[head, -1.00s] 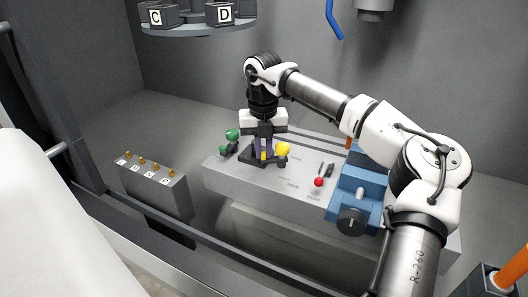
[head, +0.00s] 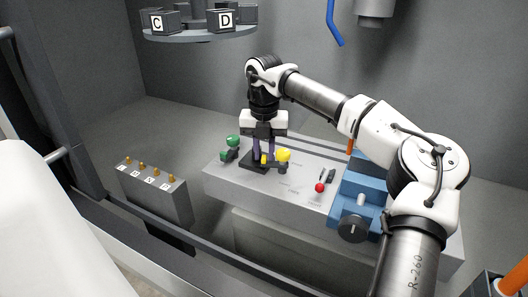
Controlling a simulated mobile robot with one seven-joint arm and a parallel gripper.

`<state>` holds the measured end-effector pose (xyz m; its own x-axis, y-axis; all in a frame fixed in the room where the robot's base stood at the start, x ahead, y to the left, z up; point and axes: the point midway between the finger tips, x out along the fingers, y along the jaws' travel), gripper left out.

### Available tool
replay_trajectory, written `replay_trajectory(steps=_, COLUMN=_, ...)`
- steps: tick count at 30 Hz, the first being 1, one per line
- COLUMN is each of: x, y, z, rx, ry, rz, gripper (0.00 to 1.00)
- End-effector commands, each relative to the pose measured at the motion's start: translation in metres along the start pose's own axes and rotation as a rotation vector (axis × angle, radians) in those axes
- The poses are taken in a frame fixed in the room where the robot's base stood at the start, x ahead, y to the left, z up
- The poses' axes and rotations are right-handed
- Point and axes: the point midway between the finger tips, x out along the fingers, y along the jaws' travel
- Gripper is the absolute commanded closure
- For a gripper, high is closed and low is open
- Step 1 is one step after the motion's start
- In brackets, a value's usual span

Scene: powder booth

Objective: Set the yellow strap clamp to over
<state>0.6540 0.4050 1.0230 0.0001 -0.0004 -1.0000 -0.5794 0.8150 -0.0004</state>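The yellow strap clamp (head: 283,155) shows a round yellow knob on the grey block, with a smaller yellow part just left of it by a dark base plate (head: 254,164). My gripper (head: 264,158) points straight down over this clamp, left of the knob. Its two purple fingers stand apart with a gap between them, and the small yellow part shows low at the gap. I cannot tell whether the fingers touch it. The fingers and the yellow knob hide part of the clamp, so its exact lever position is unclear.
A green-knobbed clamp (head: 232,142) stands close left of my gripper, and a red-knobbed one (head: 320,188) to the right. A blue vise-like device (head: 357,200) sits at the right of the grey block (head: 240,190). A row of brass toggles (head: 154,173) stands front left. A lettered carousel (head: 200,33) hangs above.

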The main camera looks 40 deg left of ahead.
Motion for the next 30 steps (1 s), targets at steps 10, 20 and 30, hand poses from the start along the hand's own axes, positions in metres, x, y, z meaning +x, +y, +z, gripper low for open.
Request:
replay_trajectory(steps=10, x=-0.071, y=0.001, z=0.001, rx=0.002, ry=-0.006, rz=0.001, gripper=0.78)
replay_trajectory(steps=20, x=-0.126, y=0.001, z=0.0, rx=0.001, ry=-0.003, rz=0.001, gripper=0.78)
replay_trajectory(steps=30, x=-0.133, y=0.0, z=0.0, rx=0.0, ry=-0.001, rz=0.001, gripper=0.78)
